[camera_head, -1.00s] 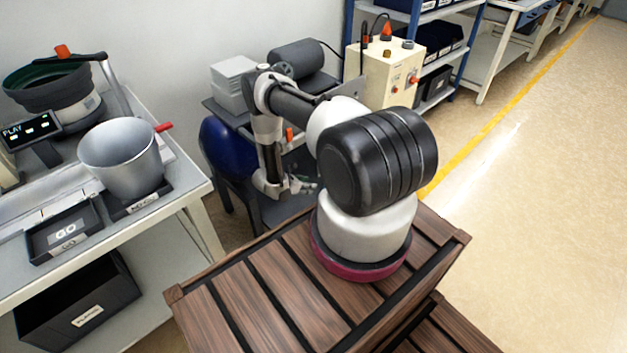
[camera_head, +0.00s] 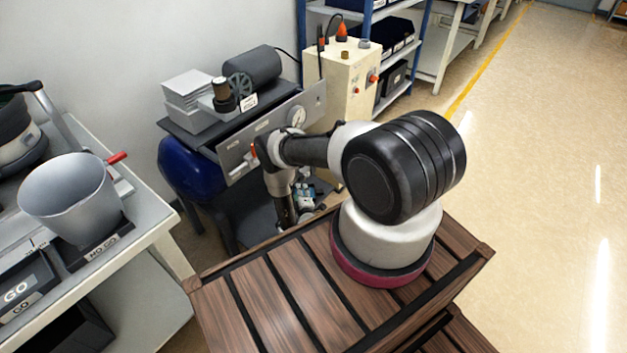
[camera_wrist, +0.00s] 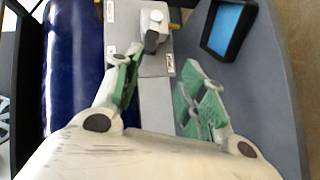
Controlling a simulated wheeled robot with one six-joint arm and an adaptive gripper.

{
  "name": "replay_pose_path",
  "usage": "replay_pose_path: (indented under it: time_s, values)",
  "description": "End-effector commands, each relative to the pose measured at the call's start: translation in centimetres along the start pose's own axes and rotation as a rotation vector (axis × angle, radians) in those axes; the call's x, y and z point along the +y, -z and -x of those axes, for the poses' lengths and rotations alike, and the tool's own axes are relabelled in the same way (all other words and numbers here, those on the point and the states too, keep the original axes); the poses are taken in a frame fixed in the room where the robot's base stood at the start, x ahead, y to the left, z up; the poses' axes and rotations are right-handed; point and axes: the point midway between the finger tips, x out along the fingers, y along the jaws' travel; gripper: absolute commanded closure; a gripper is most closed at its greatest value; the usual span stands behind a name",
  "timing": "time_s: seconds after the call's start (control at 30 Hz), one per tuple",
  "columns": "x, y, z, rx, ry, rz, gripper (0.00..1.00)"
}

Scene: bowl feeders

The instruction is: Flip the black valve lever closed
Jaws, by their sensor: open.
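In the wrist view, a dark valve lever (camera_wrist: 152,41) sits on a pale round-topped fitting (camera_wrist: 154,17) on a narrow grey panel (camera_wrist: 122,26). My gripper (camera_wrist: 162,90) is open and empty, with its green pads apart on either side of the panel strip. The lever lies beyond the fingertips, between their lines, and I see no contact. In the head view my gripper (camera_head: 304,194) hangs low beside the blue tank (camera_head: 187,168), partly hidden by my arm. The grey panel also shows in the head view (camera_head: 308,100); I cannot make out the black lever there.
A red lever (camera_head: 254,153) and a round gauge (camera_head: 297,117) are on the panel. A motor (camera_head: 252,68) and grey boxes (camera_head: 187,95) stand behind it. A cream control box (camera_head: 340,84) is close on the right. A black-framed blue tray (camera_wrist: 229,27) lies right of the panel.

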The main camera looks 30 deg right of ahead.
Motion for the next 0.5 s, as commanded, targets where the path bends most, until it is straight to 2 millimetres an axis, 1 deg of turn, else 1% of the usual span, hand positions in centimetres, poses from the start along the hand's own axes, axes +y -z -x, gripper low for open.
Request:
replay_pose_path:
  time_s: [0.07, 0.17, 0.4, 0.5]
  values:
    - [0.9, -0.5, 0.2, -0.021, -0.047, 0.020, 0.59]
    - [1.3, -0.7, -0.6, -0.030, -0.064, 0.026, 0.59]
    - [1.5, -0.9, -4.6, -0.029, -0.061, 0.024, 0.59]
    - [1.5, -0.9, -6.0, -0.029, -0.060, 0.023, 0.59]
